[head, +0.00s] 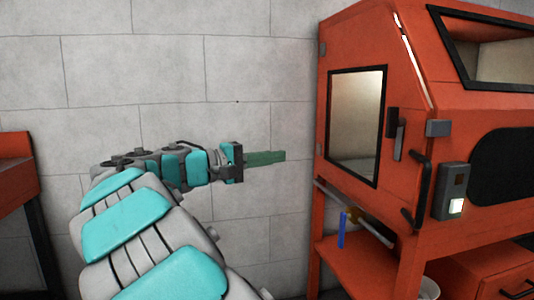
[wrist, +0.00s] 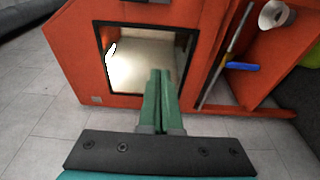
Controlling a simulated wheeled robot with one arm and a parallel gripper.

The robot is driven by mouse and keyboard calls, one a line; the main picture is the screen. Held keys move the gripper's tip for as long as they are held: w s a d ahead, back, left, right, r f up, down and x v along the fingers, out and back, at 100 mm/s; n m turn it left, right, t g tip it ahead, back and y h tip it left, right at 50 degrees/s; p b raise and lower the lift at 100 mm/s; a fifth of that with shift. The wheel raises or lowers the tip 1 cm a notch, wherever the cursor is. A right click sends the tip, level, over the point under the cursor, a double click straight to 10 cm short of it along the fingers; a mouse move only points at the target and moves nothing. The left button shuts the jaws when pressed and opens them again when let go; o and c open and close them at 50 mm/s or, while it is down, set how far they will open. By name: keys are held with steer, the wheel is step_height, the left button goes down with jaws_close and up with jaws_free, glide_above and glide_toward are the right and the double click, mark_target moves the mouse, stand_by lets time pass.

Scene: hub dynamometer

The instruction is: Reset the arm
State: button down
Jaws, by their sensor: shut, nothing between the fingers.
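My gripper (head: 284,156) is at the end of my teal and grey arm, stretched out to the right in front of the block wall in the head view. Its green fingers lie together, with nothing between them. They also show in the wrist view (wrist: 160,75), pointing toward the window of the orange cabinet. In the head view the fingertips are left of the cabinet (head: 340,50) and look apart from it.
The cabinet has a dark-framed window (head: 357,125), black handles (head: 421,185) and a lit switch box (head: 451,192). A blue object (head: 342,230) shows below it, above an orange shelf. Another orange piece (head: 17,170) stands at the far left. Bare wall lies between.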

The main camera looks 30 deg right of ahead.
steer(key=shift+w+a, duration=0.25)
steer(key=s+d+f+g+y, duration=0.1)
steer(key=s+f+y, duration=0.7)
steer(key=s+f, duration=0.95)
steer(key=s+a+f+y, duration=0.5)
steer(key=s+a+f, duration=0.2)
steer(key=a+f, duration=0.2)
steer(key=s+a+f+y, duration=0.5)
steer(key=s+a+f, duration=0.3)
steer(key=a, duration=0.3)
steer(key=shift+a+f+n, duration=0.15)
steer(key=shift+f+n, duration=0.25)
steer(key=shift+s, duration=0.1)
